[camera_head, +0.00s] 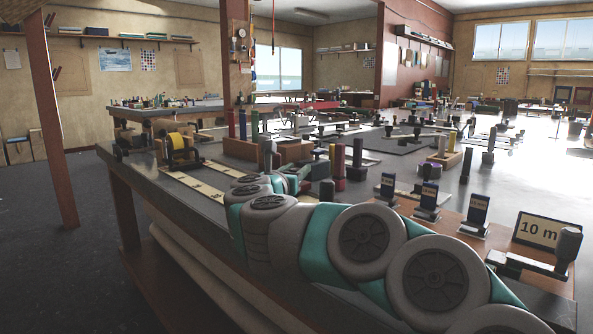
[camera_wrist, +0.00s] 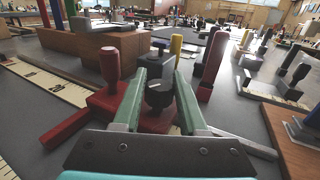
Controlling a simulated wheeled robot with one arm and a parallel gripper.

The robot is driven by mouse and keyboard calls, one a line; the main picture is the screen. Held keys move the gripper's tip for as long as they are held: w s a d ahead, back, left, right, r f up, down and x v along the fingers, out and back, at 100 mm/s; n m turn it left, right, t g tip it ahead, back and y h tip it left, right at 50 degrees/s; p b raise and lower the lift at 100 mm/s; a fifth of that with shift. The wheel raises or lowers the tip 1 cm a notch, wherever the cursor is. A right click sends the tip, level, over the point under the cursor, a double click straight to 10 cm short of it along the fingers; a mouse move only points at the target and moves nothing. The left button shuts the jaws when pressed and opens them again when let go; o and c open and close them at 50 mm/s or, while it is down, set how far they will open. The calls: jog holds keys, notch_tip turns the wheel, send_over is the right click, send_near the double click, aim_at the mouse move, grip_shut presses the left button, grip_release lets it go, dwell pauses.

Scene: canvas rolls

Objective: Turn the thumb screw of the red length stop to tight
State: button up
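The red length stop (camera_wrist: 102,103) lies on the grey bench in the wrist view, with an upright dark red handle (camera_wrist: 110,66) at its left and a red bar (camera_wrist: 66,129) reaching to the lower left. A dark round knob, which looks like its thumb screw (camera_wrist: 159,92), stands between the fingers of my gripper (camera_wrist: 160,72). The two green fingers are apart, one on each side of the knob. Firm contact on it does not show. Any tight mark is not readable. In the head view my arm hides most of this spot.
A measuring strip (camera_wrist: 38,78) lies at the left, with a wooden block (camera_wrist: 88,52) behind it. A dark red post (camera_wrist: 212,62) stands close at the right of my gripper. Another dark stop (camera_wrist: 277,86) is farther right. A "10 m" sign (camera_head: 541,231) stands at the right.

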grip_shut()
jog(key=shift+a+f+m+g+h, duration=0.1)
jog(key=shift+m+g+h, duration=0.25)
jog(key=shift+h, duration=0.25)
jog(key=shift+m+g+h+b, duration=0.3)
jog(key=shift+m+g+h, duration=0.85)
jog(key=shift+m+h, duration=0.65)
jog(key=shift+m+g+h, duration=0.25)
jog(key=shift+g+h, duration=0.25)
jog(key=shift+h, duration=0.3)
jog(key=shift+m+g+h, duration=0.7)
jog(key=shift+g, duration=0.1)
jog(key=shift+m+g+h+p, duration=0.8)
jog(key=shift+m+g+h, duration=0.7)
jog(key=shift+g, duration=0.8)
